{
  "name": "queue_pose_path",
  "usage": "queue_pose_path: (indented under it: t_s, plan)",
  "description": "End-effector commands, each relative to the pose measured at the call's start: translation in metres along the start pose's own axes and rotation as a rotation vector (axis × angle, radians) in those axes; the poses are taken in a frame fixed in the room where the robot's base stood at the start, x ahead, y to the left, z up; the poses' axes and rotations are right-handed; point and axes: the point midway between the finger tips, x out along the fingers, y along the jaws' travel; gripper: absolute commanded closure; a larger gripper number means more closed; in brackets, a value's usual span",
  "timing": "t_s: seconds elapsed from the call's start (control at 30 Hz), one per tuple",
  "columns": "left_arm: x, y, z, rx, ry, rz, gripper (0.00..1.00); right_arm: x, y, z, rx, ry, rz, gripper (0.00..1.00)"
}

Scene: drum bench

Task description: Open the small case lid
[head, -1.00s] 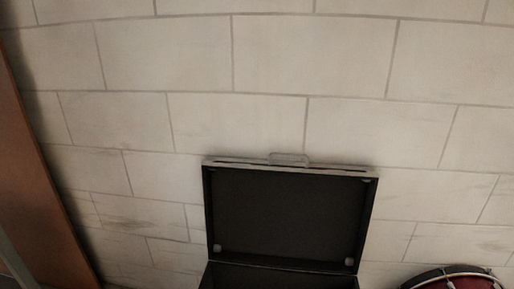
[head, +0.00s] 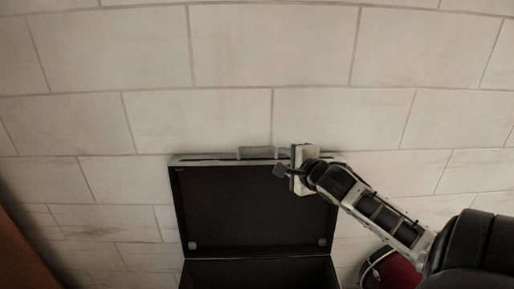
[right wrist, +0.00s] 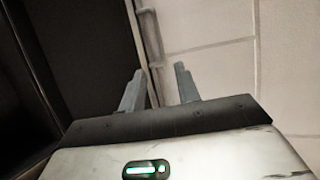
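The small black case (head: 258,272) has its lid (head: 245,215) standing up, open, in the head view. A handle (head: 256,153) sits on the lid's top edge. My right gripper (head: 282,162) is at that top edge, just right of the handle. In the right wrist view its two grey fingers (right wrist: 160,85) are spread apart, with the lid's edge (right wrist: 146,45) running close by them. I cannot tell whether they touch the lid. The lower part of the case is cut off by the frame. My left gripper is not in view.
A red drum (head: 397,270) is at the lower right, partly behind my right arm. A brown panel (head: 22,258) stands at the lower left.

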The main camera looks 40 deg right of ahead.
Motion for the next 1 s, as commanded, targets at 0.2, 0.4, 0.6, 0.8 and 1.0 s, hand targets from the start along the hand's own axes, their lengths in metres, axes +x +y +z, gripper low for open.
queue_pose_path:
  t_s: [0.2,0.4,0.6,0.8,1.0]
  plan:
    - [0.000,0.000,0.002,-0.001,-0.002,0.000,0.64,0.034,-0.001,0.000,-0.003,0.000,-0.002,0.67]
    - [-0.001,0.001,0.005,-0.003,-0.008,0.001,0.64,0.076,-0.001,0.000,-0.004,0.001,-0.002,0.67]
    - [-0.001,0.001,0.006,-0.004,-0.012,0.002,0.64,0.112,0.000,0.000,-0.003,0.001,-0.001,0.67]
    - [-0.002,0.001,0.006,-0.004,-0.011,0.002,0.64,0.139,0.001,0.001,-0.002,0.000,0.000,0.67]
    - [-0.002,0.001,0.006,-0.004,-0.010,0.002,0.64,0.153,0.001,0.001,-0.004,-0.001,0.001,0.67]
